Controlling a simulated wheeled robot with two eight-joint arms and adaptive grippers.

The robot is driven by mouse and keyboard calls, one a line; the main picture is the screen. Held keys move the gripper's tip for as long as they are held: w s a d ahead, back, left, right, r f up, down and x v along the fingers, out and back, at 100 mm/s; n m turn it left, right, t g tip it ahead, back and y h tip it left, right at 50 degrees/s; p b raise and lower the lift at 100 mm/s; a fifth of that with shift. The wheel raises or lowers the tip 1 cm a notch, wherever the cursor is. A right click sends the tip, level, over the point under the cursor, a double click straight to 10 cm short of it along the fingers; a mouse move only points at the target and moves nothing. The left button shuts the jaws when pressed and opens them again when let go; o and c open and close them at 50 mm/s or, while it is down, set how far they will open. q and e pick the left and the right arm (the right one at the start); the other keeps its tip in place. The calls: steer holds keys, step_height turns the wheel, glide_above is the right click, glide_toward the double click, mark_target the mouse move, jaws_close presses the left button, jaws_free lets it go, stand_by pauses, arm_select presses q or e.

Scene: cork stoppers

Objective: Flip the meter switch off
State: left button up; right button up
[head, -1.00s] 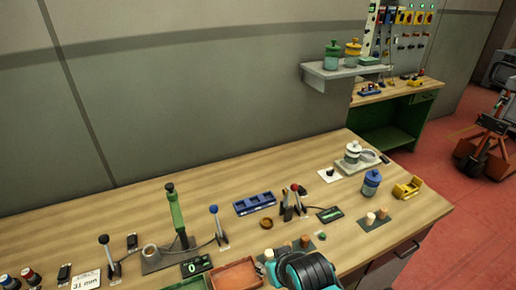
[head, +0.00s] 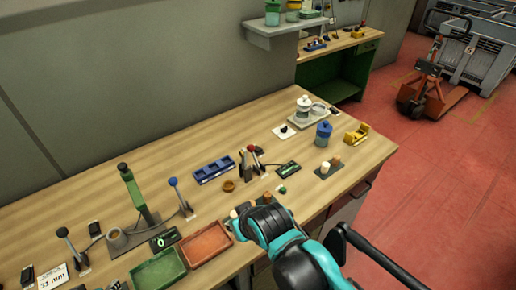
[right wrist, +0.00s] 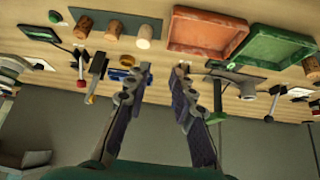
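Two small green-lit meters lie on the bench: one reading 0 (head: 165,240) by the green lever press (head: 139,195), another (head: 288,170) further right. Near them are a blue-knobbed lever (head: 180,198), a red-knobbed lever (head: 254,157) and a black-knobbed lever (head: 72,246). Small black rocker switches (head: 95,228) also sit on the bench; I cannot tell which is the meter's. My right arm reaches over the front edge. The right wrist view shows its gripper (right wrist: 160,73) open and empty; its fingers are hidden in the head view. My left gripper is out of view.
A red tray (head: 207,244) and a green tray (head: 159,270) lie at the front. Corks stand on dark plates (head: 328,171). A blue bin (head: 214,169), blue jar (head: 323,133) and yellow holder (head: 356,134) stand further back. Bare wood lies along the back.

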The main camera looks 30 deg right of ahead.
mark_target(257, 148)
steer(key=w+d+r, duration=0.1)
steer(key=w, duration=0.2)
steer(key=w+d+r, duration=0.2)
steer(key=w, duration=0.1)
steer(key=w+d+r+p, duration=0.1)
steer(key=w+r, duration=0.1)
steer(key=w, duration=0.1)
steer(key=shift+w+d, duration=0.15)
steer(key=shift+d, duration=0.1)
jaws_close()
steer(key=w+d+p, duration=0.2)
steer(key=w+d, duration=1.1)
steer(key=w, duration=0.1)
steer(key=w+d+f, duration=0.3)
steer(key=d, duration=0.3)
steer(key=w+d+f, duration=0.3)
steer(key=d, duration=0.3)
steer(key=shift+n+y+p, duration=0.3)
steer(key=shift+n, duration=0.1)
steer(key=shift+w, duration=0.1)
